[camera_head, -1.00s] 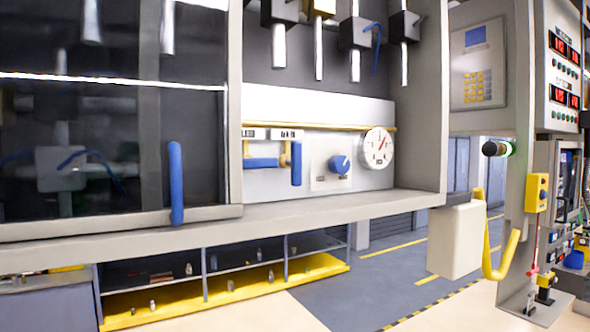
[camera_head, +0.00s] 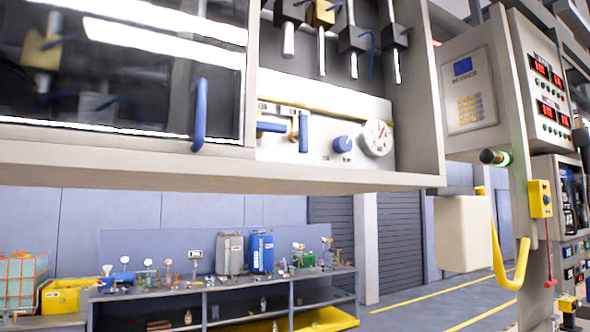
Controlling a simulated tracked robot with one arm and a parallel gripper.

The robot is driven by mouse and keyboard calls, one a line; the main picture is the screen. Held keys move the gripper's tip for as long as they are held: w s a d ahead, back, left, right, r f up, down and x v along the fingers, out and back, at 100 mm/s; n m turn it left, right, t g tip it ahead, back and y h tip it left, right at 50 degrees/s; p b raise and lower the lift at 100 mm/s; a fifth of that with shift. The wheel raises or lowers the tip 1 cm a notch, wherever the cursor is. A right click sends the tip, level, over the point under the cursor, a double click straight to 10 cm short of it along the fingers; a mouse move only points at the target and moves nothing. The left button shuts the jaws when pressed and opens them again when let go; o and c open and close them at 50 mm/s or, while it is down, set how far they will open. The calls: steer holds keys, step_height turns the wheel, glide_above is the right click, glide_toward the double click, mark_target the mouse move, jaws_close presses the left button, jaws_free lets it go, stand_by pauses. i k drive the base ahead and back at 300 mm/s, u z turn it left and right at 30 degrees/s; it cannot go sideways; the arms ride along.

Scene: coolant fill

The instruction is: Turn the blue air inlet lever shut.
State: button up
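Two blue levers show on the pale panel inside the open right part of the cabinet. One blue lever (camera_head: 271,127) lies horizontal, and the other blue lever (camera_head: 303,133) stands vertical just right of it. Small labels sit above them but are too small to read, so I cannot tell which is the air inlet lever. A round blue knob (camera_head: 342,144) and a white gauge (camera_head: 376,138) with a red needle are to their right. My gripper is not in view, and nothing touches the levers.
A glass door with a blue handle (camera_head: 200,115) covers the cabinet's left part. The cabinet's bottom edge (camera_head: 240,172) juts out below the panel. A white box (camera_head: 463,233) and yellow hook (camera_head: 510,262) hang at right. A bench (camera_head: 225,288) stands behind, below.

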mark_target(302, 134)
steer(key=u, duration=0.1)
steer(key=k, duration=0.3)
steer(key=z, duration=0.55)
steer(key=i, duration=1.85)
steer(key=u, duration=0.3)
